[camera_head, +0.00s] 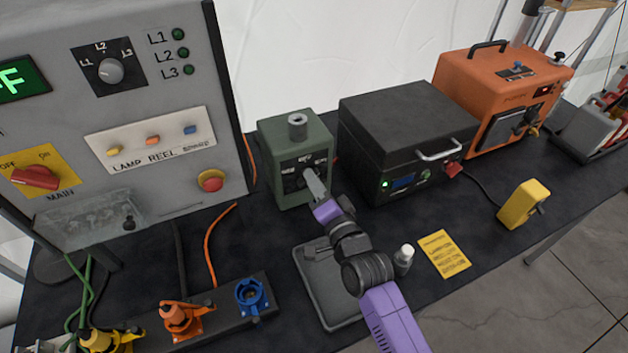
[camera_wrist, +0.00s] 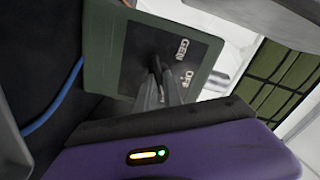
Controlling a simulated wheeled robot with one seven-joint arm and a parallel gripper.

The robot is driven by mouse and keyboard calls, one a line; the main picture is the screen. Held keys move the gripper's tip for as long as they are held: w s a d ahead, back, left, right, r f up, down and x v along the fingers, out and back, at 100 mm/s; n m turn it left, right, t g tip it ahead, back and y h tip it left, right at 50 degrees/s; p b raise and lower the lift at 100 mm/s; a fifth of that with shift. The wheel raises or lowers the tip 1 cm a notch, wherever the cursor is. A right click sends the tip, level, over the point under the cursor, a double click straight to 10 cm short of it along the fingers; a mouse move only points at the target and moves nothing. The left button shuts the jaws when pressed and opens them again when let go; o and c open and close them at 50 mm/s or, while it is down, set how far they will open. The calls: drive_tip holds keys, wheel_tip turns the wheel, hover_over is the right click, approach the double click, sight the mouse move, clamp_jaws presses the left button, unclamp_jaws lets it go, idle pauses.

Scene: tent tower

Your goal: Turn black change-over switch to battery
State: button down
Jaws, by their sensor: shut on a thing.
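The black change-over switch sits on the front of a dark green box (camera_head: 280,180) on the table; the box also shows in the wrist view (camera_wrist: 105,65). Its black face plate (camera_wrist: 143,45) carries the labels GEN and OFF in the wrist view; any other label is hidden or too small to read. My gripper (camera_head: 312,178) reaches the plate from the front, and its fingers (camera_wrist: 162,88) are closed around the switch handle. The fingers hide most of the handle, so I cannot tell which label it points to.
A black case (camera_head: 400,125) with a silver handle stands right of the green box, and an orange unit (camera_head: 490,95) beyond it. The grey main panel (camera_head: 75,85) stands left. A grey tray (camera_head: 318,290) and a small white-capped bottle (camera_head: 404,258) lie near my arm.

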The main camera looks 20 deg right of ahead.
drive_tip(key=shift+f, duration=0.15)
drive_tip(key=c, duration=1.5)
unclamp_jaws()
drive_tip(key=s+b, duration=0.2)
drive_tip(key=s, duration=0.6)
drive_tip(key=shift+w, duration=0.1)
